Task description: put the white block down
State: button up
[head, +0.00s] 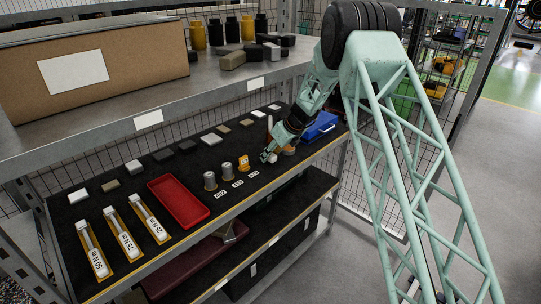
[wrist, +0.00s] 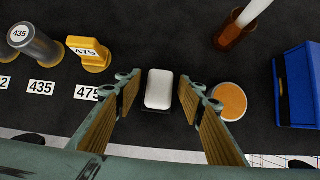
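The white block (wrist: 159,88) is between the two fingers of my gripper (wrist: 160,82) in the wrist view. Dark gaps show on both sides of it, so the fingers are open and not touching it. A dark edge shows below the block; I cannot tell whether it is shadow or another surface. In the head view my gripper (head: 268,154) is low over the front right part of the black shelf mat (head: 215,165), and the block (head: 272,158) is small beside its fingertips.
A yellow piece labelled 475 (wrist: 90,53) stands left of my gripper, with a grey cylinder (wrist: 35,42) beyond. An orange-topped round piece (wrist: 229,101) is close by the right finger. A blue bin (wrist: 300,85) is further right. A red tray (head: 179,201) lies left along the shelf.

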jog(key=shift+v, duration=0.95)
jog(key=v, duration=1)
jog(key=shift+r, duration=0.2)
jog(key=shift+r, duration=0.15)
